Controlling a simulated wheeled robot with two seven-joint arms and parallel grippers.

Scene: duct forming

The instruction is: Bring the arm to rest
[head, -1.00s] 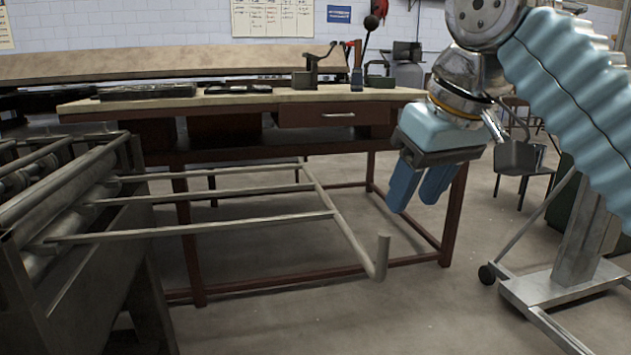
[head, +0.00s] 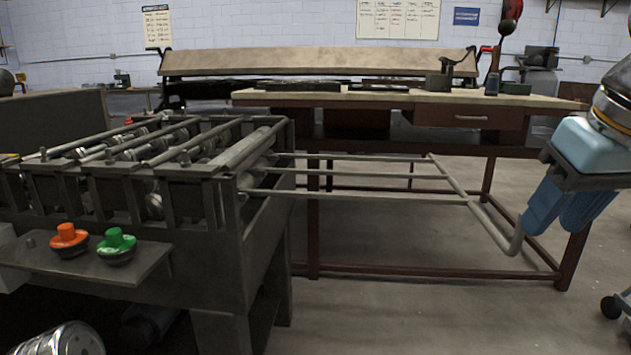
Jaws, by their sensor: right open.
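My right gripper (head: 562,224) is at the right edge of the head view, with its blue fingers pointing down and a gap between them. It is open and holds nothing. It hangs in front of the right end of the workbench, close to the upturned end of the machine's outfeed rack (head: 466,200) in the picture; whether they touch I cannot tell. Most of my right arm is cut off by the frame. My left gripper is not in view.
A roll-forming machine (head: 270,215) fills the left, with an orange button (head: 69,237) and a green button (head: 115,238) on its shelf. A wooden workbench (head: 560,103) with tools stands behind. A wheeled stand (head: 612,305) is at the lower right. Floor (head: 430,315) in front is clear.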

